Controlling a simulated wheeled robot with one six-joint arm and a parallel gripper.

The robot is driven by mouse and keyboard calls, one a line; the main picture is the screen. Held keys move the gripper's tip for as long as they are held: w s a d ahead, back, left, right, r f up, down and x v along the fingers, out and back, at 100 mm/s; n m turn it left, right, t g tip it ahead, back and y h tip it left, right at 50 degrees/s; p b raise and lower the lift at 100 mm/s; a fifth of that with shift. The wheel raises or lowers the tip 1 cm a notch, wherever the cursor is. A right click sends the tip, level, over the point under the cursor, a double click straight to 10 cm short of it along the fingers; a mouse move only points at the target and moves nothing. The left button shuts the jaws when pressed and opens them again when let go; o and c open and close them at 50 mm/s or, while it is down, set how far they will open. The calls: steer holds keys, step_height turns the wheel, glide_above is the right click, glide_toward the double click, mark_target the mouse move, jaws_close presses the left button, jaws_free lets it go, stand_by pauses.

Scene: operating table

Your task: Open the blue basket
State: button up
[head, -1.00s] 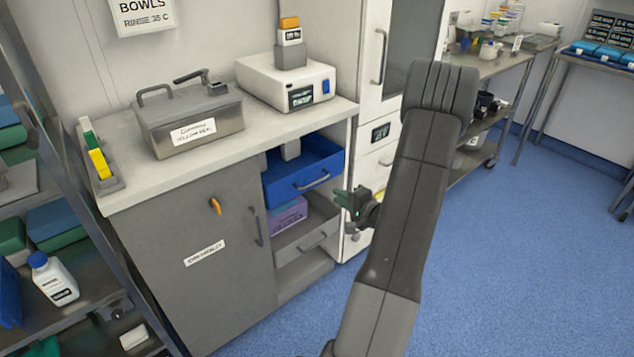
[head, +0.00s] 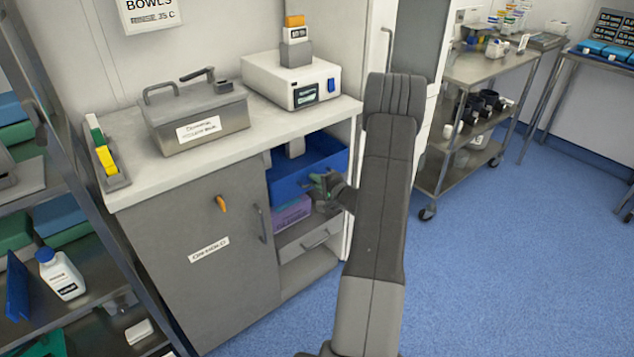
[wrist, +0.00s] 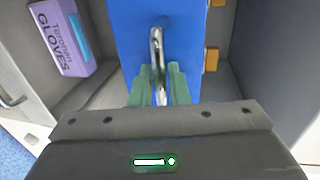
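The blue basket (head: 287,190) sits in the upper part of the cabinet's open bay, with its top side open to view. In the wrist view its blue front (wrist: 130,30) faces me, with a metal bar handle (wrist: 156,45) on it. My gripper (head: 322,183) is at the basket's front and hides the handle in the head view. In the wrist view the green fingers of my gripper (wrist: 159,82) stand apart on either side of the handle. The handle lies between them, and I cannot tell whether either finger touches it.
Below the basket are a purple glove box (head: 291,214) and a grey drawer (head: 308,240); the glove box also shows in the wrist view (wrist: 62,38). A tall white cabinet stands close on the right. The blue floor (head: 490,260) is clear.

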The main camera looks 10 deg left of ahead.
jaws_close()
steer(key=shift+s+d, duration=0.1)
steer(key=f+b+v, duration=0.2)
steer(key=b+v, duration=0.4)
steer(key=v, duration=0.6)
steer(key=d+f+b+v, duration=0.1)
steer(key=f+b+v, duration=0.2)
steer(key=b+v, duration=0.4)
steer(key=v, duration=0.6)
steer(key=shift+s+f, duration=0.2)
steer(key=shift+s, duration=0.25)
steer(key=shift+d, duration=0.1)
